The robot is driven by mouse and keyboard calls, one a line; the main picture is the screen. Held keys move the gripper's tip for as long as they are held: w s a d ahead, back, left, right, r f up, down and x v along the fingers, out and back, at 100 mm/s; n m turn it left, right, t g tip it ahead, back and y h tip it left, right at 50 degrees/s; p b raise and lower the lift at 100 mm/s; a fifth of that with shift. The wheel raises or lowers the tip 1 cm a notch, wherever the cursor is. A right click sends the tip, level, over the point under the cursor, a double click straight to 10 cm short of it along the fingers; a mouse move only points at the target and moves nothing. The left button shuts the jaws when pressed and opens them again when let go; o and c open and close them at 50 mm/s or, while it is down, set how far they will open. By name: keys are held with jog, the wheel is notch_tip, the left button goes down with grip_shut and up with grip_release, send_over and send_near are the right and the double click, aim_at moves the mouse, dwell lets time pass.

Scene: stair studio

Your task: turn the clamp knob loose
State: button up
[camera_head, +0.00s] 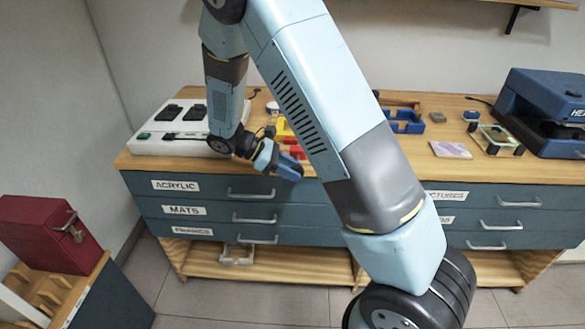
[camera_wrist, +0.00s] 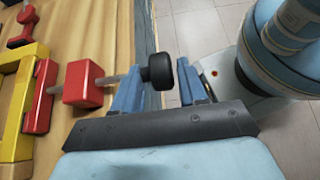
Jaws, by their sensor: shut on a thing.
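The clamp knob (camera_wrist: 158,71) is black and round, at the end of a grey rod from a red clamp block (camera_wrist: 83,83) in the wrist view. My gripper (camera_wrist: 160,78) has its blue fingers on both sides of the knob and is shut on it. Another red clamp part (camera_wrist: 40,96) grips the yellow frame piece (camera_wrist: 15,110) at the left. In the head view my gripper (camera_head: 286,166) is at the front edge of the bench, near the yellow piece (camera_head: 283,130); the knob is hidden there.
The wooden bench top (camera_head: 420,165) carries a white board (camera_head: 170,145) at left, a blue tray (camera_head: 405,121) and a blue machine (camera_head: 540,105) at right. Drawers with handles (camera_head: 252,194) sit below. A red box (camera_head: 48,232) stands at lower left.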

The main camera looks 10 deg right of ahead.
jog(key=h, duration=0.1)
jog(key=g+h, duration=0.1)
jog(key=h, duration=0.1)
jog(key=f+h, duration=0.1)
jog(key=h, duration=0.1)
jog(key=shift+s+a+f, duration=0.1)
jog(key=shift+s+a, duration=0.05)
jog(key=shift+a, duration=0.15)
jog(key=shift+g+h, duration=0.3)
jog(key=shift+h, duration=0.1)
jog(key=o, duration=0.7)
jog(key=shift+o, duration=0.2)
jog(key=v, duration=1.3)
jog(key=shift+a, duration=0.4)
